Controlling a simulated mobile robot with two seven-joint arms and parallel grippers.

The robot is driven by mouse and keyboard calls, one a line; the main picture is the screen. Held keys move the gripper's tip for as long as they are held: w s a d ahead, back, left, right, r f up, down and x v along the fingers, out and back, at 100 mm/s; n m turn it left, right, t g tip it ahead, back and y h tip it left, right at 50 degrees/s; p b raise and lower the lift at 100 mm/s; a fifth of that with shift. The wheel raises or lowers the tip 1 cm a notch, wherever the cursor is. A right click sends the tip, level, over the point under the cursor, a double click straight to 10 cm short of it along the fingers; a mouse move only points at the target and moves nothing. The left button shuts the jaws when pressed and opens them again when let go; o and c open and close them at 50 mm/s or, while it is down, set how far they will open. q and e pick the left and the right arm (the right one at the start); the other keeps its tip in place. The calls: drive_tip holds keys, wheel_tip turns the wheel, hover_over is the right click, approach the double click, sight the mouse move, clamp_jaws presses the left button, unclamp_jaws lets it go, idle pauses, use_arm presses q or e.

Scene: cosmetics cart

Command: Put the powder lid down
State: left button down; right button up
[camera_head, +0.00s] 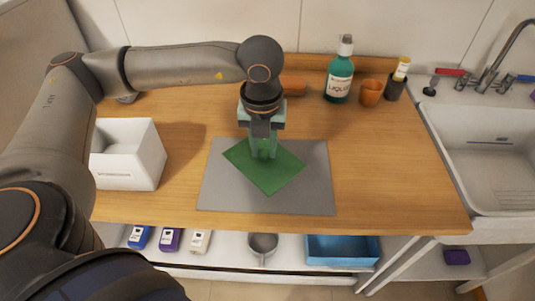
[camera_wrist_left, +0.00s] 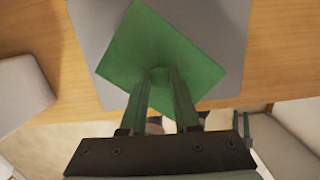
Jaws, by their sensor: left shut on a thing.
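The powder lid looks like a flat green square (camera_head: 278,176) with a round knob in its middle. It lies over the grey mat (camera_head: 225,197), turned at an angle to it. I cannot tell whether it touches the mat or hangs just above it. My left gripper (camera_head: 263,150) points down from above and is shut on the lid's knob. In the left wrist view the knob (camera_wrist_left: 160,78) sits between the two finger ends, with the green plate (camera_wrist_left: 150,45) spread beyond them. My right gripper is not in view.
A white open box (camera_head: 130,178) stands left of the mat. At the back are a teal bottle (camera_head: 339,80), an orange cup (camera_head: 370,93) and a dark cup (camera_head: 394,90). A sink (camera_head: 490,160) is at the right. The wooden top right of the mat is clear.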

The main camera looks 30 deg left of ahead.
sight(267, 159)
use_arm(q)
drive_tip(key=shift+w+f, duration=0.5)
drive_tip(key=shift+f, duration=0.1)
drive_tip(key=f, duration=0.3)
drive_tip(key=shift+w+a+f, duration=0.1)
drive_tip(key=shift+w, duration=0.25)
drive_tip(key=shift+f, duration=0.4)
drive_tip(key=shift+f, duration=0.2)
drive_tip(key=c, duration=0.6)
unclamp_jaws()
drive_tip(key=shift+r, duration=0.1)
drive_tip(key=shift+c, duration=0.2)
